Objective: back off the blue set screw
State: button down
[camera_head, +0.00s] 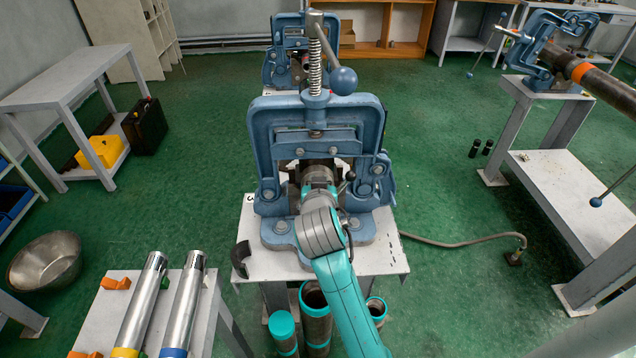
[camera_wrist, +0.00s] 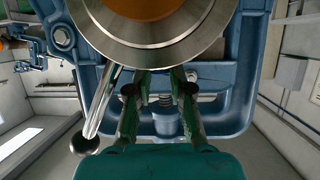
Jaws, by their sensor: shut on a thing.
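A blue pipe vise (camera_head: 260,130) stands on a pale bench in front of me. Its upright screw (camera_head: 315,60) has a spring and a handle with a blue ball (camera_head: 343,80). I cannot make out a separate blue set screw in either view. My gripper (camera_wrist: 157,84) is low at the vise's front, well below the upright screw's handle. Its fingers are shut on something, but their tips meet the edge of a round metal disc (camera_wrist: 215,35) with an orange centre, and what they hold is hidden. In the head view my own wrist hides the fingers.
A metal lever (camera_wrist: 103,103) with a ball end is close left of the fingers in the wrist view. Two metal tubes (camera_head: 142,300) lie on a bench at front left. Another vise (camera_head: 283,45) stands behind. Pipes with teal ends stand below the bench.

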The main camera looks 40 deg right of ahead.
jog(key=c, duration=1.1)
grip_release()
jog(key=shift+o, duration=0.2)
jog(key=v, duration=1.2)
jog(key=shift+f, duration=0.1)
jog(key=s+a+f+n+t+y, duration=0.1)
jog(key=s+a+f+n+y, duration=0.2)
jog(key=s+f, duration=0.4)
jog(key=s+a+f+n+t+y, duration=0.2)
jog(key=s+a+f+n, duration=0.25)
jog(key=f, duration=0.35)
jog(key=s+a+t+y, duration=0.1)
jog(key=s+a+y, duration=0.1)
jog(key=s, duration=2)
jog(key=shift+a+y, duration=0.35)
jog(key=shift+y, duration=0.25)
